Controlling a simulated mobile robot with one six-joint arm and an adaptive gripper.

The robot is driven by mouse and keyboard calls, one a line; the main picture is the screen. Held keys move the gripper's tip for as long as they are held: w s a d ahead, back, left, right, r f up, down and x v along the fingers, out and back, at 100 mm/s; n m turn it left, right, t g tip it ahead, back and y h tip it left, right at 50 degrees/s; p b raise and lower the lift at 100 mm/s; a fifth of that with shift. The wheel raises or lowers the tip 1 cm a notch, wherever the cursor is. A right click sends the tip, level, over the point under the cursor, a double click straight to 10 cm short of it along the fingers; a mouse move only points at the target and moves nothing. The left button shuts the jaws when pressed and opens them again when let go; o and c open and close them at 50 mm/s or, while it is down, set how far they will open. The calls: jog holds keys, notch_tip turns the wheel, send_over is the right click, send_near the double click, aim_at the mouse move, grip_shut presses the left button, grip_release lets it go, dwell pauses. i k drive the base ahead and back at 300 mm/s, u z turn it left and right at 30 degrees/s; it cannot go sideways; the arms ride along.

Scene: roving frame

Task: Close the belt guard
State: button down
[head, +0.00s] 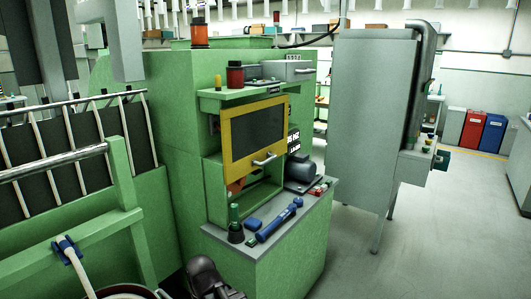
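The belt guard (256,130) is a yellow-framed panel with a dark window on the front of the green machine (180,150). It hangs under a green shelf and has a pale bar handle (265,159) near its lower edge. The guard appears to stand out from the machine, with the opening showing below and beside it. Part of an orange piece (236,186) shows inside, under the guard. A dark rounded shape (208,279) at the bottom edge looks like my gripper, well below and apart from the guard. Its fingers cannot be made out.
A grey-topped ledge (280,225) below the guard holds a motor (302,171), a blue tool (279,220), a blue block and a dark green-topped item. A grey cabinet (370,120) stands to the right. A railing (60,160) is at left. Floor is clear at lower right.

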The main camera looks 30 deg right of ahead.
aim_at(254, 134)
jog(key=z, duration=0.4)
jog(key=i, duration=1)
jog(key=z, duration=0.7)
